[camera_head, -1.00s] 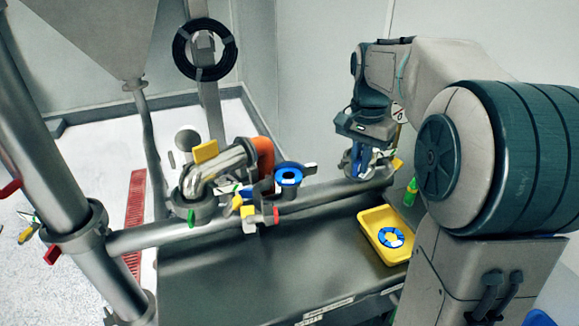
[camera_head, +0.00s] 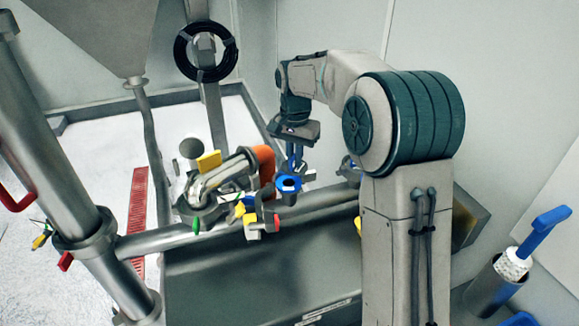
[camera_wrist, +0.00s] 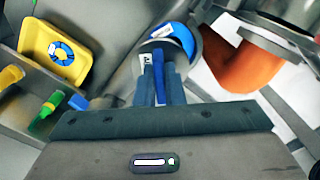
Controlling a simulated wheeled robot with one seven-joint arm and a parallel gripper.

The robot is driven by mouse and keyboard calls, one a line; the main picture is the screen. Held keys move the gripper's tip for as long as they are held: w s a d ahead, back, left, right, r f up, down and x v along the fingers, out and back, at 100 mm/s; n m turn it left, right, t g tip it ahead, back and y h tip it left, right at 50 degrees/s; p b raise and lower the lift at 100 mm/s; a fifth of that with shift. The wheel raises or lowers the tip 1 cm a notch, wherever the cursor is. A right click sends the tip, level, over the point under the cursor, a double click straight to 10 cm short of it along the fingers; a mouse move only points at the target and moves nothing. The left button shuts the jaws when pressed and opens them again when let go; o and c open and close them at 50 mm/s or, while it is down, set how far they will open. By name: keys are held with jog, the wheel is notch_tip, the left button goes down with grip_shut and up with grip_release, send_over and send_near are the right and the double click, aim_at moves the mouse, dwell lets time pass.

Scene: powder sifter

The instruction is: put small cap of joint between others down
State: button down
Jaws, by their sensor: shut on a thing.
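My gripper (camera_head: 293,170) points down over a pipe joint with a blue round top (camera_head: 288,185), next to the metal pipe elbow. In the wrist view, my narrow fingers (camera_wrist: 158,72) are shut, with a blue strip between them. A blue disc with a white label (camera_wrist: 181,38) lies just beyond the fingertips, inside a grey rim. The small cap is mostly hidden by the fingers, so its outline is unclear. I cannot tell whether it touches the joint.
An orange pipe part (camera_head: 264,162) and yellow clamp pieces (camera_head: 240,210) stand close by on the left. A yellow tray (camera_wrist: 87,62) holds a blue-and-white ring. The dark bench front (camera_head: 260,270) is clear.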

aim_at(289, 171)
jog(key=shift+w+a+f, duration=0.25)
jog(key=shift+a+f, duration=0.2)
jog(key=shift+a, duration=0.2)
jog(key=shift+f+p, duration=0.55)
jog(key=shift+f, duration=1.4)
jog(key=shift+f, duration=0.3)
jog(key=c, duration=1.5)
grip_release()
jog(key=shift+r, duration=0.1)
